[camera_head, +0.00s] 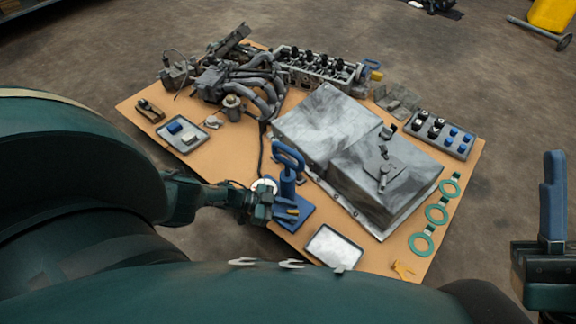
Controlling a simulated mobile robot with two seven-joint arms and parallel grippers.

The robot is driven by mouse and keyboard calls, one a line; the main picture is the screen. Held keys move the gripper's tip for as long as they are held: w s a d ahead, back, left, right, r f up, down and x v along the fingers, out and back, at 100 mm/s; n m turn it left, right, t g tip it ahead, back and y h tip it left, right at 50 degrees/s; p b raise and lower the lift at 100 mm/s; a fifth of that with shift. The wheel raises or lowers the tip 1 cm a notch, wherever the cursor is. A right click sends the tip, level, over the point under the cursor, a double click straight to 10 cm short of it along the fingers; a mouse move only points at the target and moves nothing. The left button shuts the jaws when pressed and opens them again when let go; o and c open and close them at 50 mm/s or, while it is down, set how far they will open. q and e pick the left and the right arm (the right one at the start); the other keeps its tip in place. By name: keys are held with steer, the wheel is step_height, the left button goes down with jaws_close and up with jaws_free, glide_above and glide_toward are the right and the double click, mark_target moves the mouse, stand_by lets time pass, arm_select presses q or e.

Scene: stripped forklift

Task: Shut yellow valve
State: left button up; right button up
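A small yellow part (292,211), which looks like the yellow valve's handle, shows low on a blue upright fixture (288,185) with a loop-shaped top. The fixture stands on a blue base plate near the board's front edge. My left gripper (264,203) is immediately left of the fixture, close to the yellow part. Whether it touches is unclear, and its fingertips are partly hidden. My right gripper (553,195) is at the right edge, away from the board. One blue finger points up; the rest is cut off.
A large grey metal housing (330,125) lies right of the fixture. A white-topped tray (334,248) lies in front, with green rings (436,214) to the right. Engine parts (240,80) fill the back. Another small yellow part (376,75) is at the back right.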

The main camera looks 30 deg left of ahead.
arm_select(q)
steer(key=shift+s+a, duration=0.1)
